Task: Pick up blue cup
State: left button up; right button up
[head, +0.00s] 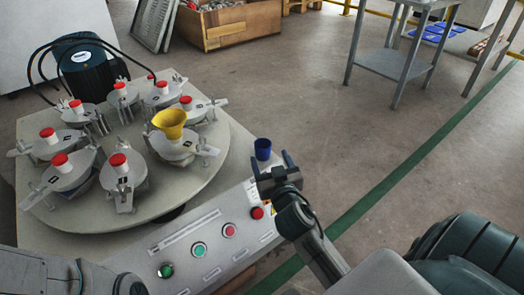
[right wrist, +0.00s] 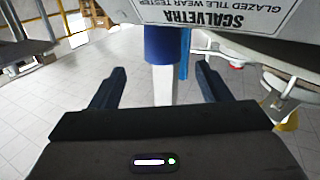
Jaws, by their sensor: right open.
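The small blue cup (head: 263,149) stands near the right edge of the machine's table, beside the round plate. In the right wrist view the blue cup (right wrist: 166,44) shows beyond the gap between the fingers, above a pale post-like shape. My right gripper (head: 270,161) is open and empty, just in front of the cup in the head view. Its fingers also show spread apart in the right wrist view (right wrist: 159,78). Whether either finger touches the cup I cannot tell. My left arm shows at the bottom left of the head view, but its fingers are out of sight.
A control panel with a red knob (head: 257,213) and green button (head: 199,249) lies at the front. A grey metal table (head: 390,64) stands at the back right. The floor to the right is open.

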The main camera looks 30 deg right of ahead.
aim_at(265, 151)
jog(key=shift+x, duration=0.85)
jog(key=shift+w+d+f+b, duration=0.2)
jog(key=shift+w+f+b, duration=0.05)
jog(key=shift+w+b, duration=0.35)
jog(key=b+x, duration=0.2)
jog(key=x, duration=0.1)
jog(key=shift+w+a+f, duration=0.1)
jog(key=shift+f, duration=0.1)
jog(key=shift+w+r+b, duration=0.1)
jog(key=shift+w+b, duration=0.2)
jog(key=shift+w, duration=0.15)
jog(key=c, duration=1.1)
jog(key=shift+r, duration=0.2)
